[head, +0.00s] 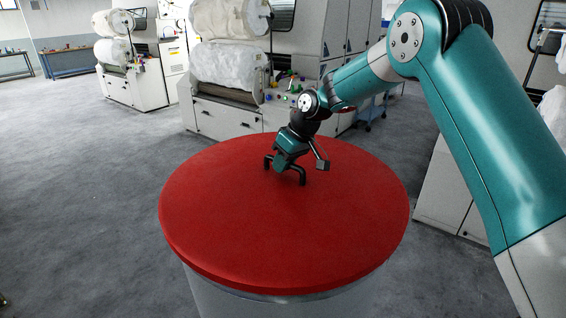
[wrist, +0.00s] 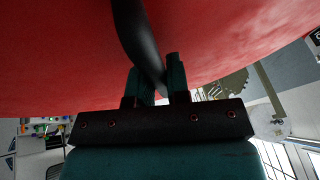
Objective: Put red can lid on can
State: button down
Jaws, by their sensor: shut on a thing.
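The red can lid (head: 260,225) is a wide, round disc that looks about level over the can (head: 285,305). The can's pale metal wall shows below the lid's front edge. I cannot tell whether the lid is fully seated on it. A black bar handle (head: 301,174) stands up from the lid, behind its middle. My gripper (head: 284,161) is shut on this handle from above. In the wrist view, the handle (wrist: 136,38) runs between the two fingers of my gripper (wrist: 160,84), with the red lid (wrist: 60,50) filling the view behind. The can's top is hidden.
A carding machine (head: 228,118) with white fibre rolls stands behind the can, and another machine (head: 132,85) is farther back left. A pale cabinet (head: 450,195) stands at the right. The grey floor (head: 80,220) at the left is clear.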

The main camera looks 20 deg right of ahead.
jog(key=shift+f, duration=0.4)
jog(key=shift+f+b, duration=0.15)
jog(key=shift+b, duration=0.2)
jog(key=c, duration=1.1)
grip_release()
